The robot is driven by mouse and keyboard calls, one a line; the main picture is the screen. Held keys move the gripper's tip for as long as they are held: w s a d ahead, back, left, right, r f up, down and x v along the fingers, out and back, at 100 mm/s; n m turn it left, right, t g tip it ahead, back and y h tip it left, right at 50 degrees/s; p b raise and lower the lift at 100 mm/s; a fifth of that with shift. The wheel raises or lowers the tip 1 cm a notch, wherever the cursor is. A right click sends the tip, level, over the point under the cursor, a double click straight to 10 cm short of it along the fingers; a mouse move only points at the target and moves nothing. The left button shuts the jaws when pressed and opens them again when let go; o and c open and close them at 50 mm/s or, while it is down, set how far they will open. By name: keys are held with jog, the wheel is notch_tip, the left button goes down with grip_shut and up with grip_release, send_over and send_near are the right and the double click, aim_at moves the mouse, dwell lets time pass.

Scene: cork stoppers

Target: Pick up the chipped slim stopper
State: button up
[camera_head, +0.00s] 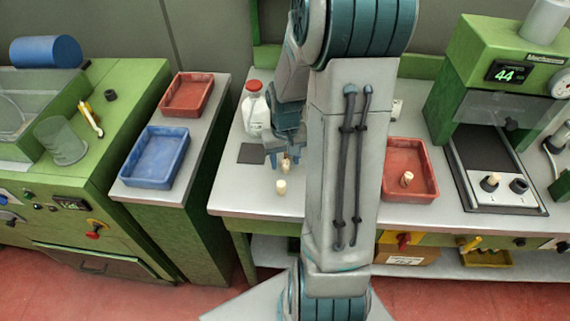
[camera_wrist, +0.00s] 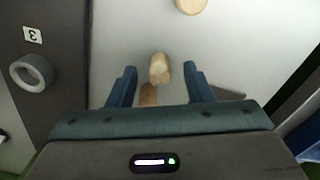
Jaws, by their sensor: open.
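A slim tan stopper (camera_wrist: 159,68) stands out between my fingertips in the wrist view, with a notch at its lower end that looks like a chip. In the head view a small stopper (camera_head: 286,166) shows just below my gripper (camera_head: 285,156). My gripper (camera_wrist: 160,80) is open, one finger on each side of the slim stopper, with gaps on both sides. A tan piece (camera_wrist: 148,95) lies behind it, partly hidden by the gripper body. A wider pale stopper (camera_head: 281,187) stands nearer the table's front edge; its round top also shows in the wrist view (camera_wrist: 191,6).
A red tray (camera_head: 425,192) on the right holds another stopper (camera_head: 407,179). A white bottle (camera_head: 254,112) and a dark square mat (camera_head: 252,154) are left of my gripper. A green machine (camera_head: 497,75) stands at the right. My arm hides the middle of the table.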

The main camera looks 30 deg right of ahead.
jog(key=shift+f, duration=0.7)
grip_shut()
jog(key=shift+r, duration=0.15)
